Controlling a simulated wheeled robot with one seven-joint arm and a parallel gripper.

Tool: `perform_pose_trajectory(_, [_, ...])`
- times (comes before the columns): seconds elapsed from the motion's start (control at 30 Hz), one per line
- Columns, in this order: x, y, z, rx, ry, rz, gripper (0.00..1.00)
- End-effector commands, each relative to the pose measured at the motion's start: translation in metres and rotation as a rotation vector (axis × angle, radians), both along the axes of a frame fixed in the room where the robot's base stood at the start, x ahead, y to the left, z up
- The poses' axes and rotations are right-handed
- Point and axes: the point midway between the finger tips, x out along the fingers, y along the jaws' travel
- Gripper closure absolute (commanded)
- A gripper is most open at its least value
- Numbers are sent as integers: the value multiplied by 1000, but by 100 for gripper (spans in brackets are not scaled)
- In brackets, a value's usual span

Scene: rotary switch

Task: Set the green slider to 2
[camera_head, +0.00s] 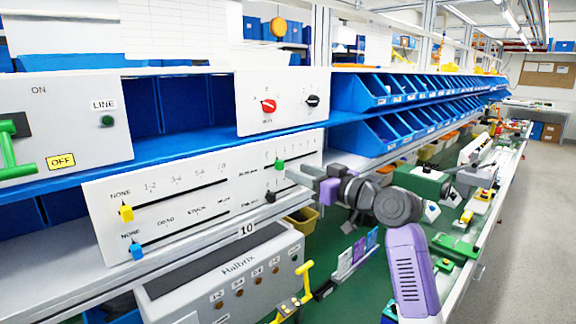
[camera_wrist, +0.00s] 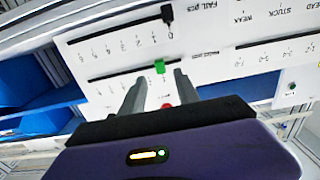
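The green slider (camera_head: 279,164) sits on the upper right slot of the white sloped panel (camera_head: 235,185), near the slot's left end. In the wrist view, which is upside down, the green slider (camera_wrist: 160,66) stands just beyond my fingertips, about between them. I cannot read which number it stands at. My gripper (camera_wrist: 157,80) is open, with a finger on each side and nothing held. In the head view my gripper (camera_head: 300,178) is just right of and below the green slider, close to the panel. I cannot tell whether it touches.
A black slider (camera_head: 270,196) is on the slot below; it also shows in the wrist view (camera_wrist: 167,13). Yellow (camera_head: 126,213) and blue (camera_head: 137,251) sliders are at the panel's left. A red knob (camera_head: 268,106) and black knob (camera_head: 312,100) are above. A grey Halbrix box (camera_head: 220,280) stands below.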

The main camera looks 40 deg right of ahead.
Motion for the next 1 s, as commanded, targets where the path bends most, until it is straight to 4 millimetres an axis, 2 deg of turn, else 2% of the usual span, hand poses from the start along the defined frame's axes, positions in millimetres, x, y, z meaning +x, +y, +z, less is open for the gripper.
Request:
perform_pose_trajectory(0.1, [20, 1, 2, 1, 1, 2, 62])
perform_pose_trajectory(0.3, [45, 2, 2, 2, 0, 0, 62])
perform_pose_trajectory(0.47, [54, 2, 1, 1, -1, -1, 62])
perform_pose_trajectory(0.7, [55, 2, 0, 1, -2, -2, 62])
perform_pose_trajectory(0.77, [55, 2, 0, 1, -2, -2, 70])
perform_pose_trajectory(0.9, [55, 2, 0, 1, -1, -2, 97])
perform_pose_trajectory(1.0, [55, 2, 0, 1, -1, -2, 100])
